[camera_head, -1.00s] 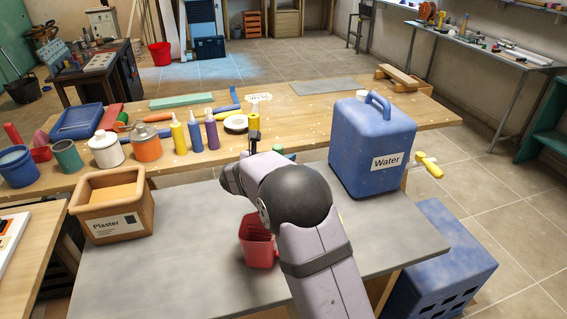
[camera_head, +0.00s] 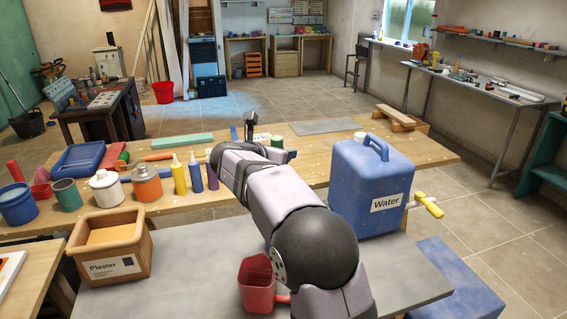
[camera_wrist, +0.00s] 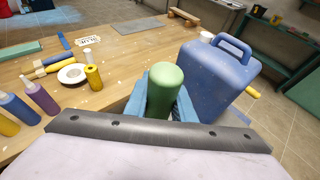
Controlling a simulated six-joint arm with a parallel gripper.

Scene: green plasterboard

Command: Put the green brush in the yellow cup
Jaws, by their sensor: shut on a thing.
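The green brush (camera_wrist: 165,88) shows as a rounded green end between the blue jaws of my gripper (camera_wrist: 163,105) in the wrist view. My gripper is shut on it. In the head view, the brush (camera_head: 277,141) shows beyond my arm; my gripper (camera_head: 289,153) is mostly hidden there. Its lower part is hidden in the wrist view. My arm hides that spot in the head view.
A blue water container (camera_head: 373,175) with a yellow tap stands right of my arm. A red cup (camera_head: 257,285) stands near my arm on the grey table. A plaster box (camera_head: 112,262) is at left. Several bottles and tins line the wooden bench (camera_head: 330,150).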

